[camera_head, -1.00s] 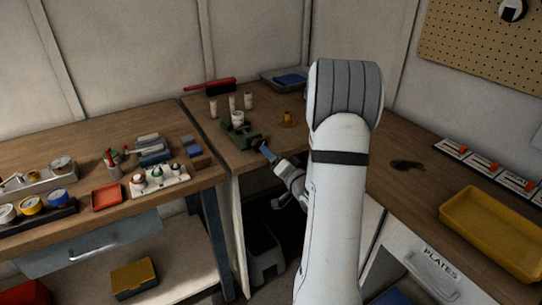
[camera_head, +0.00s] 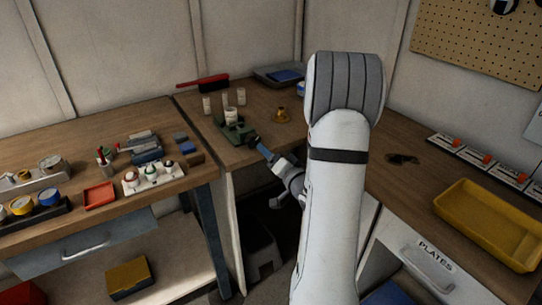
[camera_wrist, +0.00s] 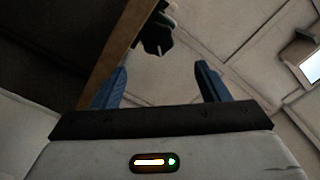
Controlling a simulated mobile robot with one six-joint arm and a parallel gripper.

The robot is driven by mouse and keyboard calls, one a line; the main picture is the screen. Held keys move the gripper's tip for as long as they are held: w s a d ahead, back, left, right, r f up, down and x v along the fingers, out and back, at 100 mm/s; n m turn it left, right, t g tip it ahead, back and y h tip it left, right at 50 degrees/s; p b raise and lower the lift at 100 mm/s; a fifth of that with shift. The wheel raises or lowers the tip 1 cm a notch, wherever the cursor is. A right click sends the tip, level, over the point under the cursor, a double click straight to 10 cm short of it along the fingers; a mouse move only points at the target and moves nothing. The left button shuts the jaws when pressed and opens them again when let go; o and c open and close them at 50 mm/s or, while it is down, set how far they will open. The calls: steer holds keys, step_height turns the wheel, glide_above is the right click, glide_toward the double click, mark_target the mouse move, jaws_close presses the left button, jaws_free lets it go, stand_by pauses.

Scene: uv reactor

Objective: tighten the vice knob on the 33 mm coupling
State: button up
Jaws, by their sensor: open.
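The green vice (camera_head: 240,134) stands on the back bench near its front edge. A white cylindrical piece (camera_head: 231,116), perhaps the coupling, sits at the vice; I cannot tell whether its jaws grip it. My gripper (camera_head: 262,150) is at the bench's front edge, just right of and in front of the vice. In the wrist view my gripper's blue fingers (camera_wrist: 160,80) are spread apart with nothing between them. A dark knob-like part (camera_wrist: 155,38), likely the vice knob, shows beyond the fingertips, near the left finger's side. I cannot tell contact in the head view.
Several white cylinders (camera_head: 241,97) and a brass piece (camera_head: 282,115) stand behind the vice. A red-handled brush (camera_head: 203,83) and a grey tray (camera_head: 283,74) lie farther back. A yellow tray (camera_head: 490,222) is on the right bench. The wooden bench edge (camera_wrist: 115,55) runs close beside the left finger.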

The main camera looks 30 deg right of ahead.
steer(key=s, duration=0.7)
steer(key=shift+s+b, duration=0.15)
steer(key=shift+b, duration=0.2)
steer(key=shift+d, duration=0.1)
steer(key=shift+c, duration=0.6)
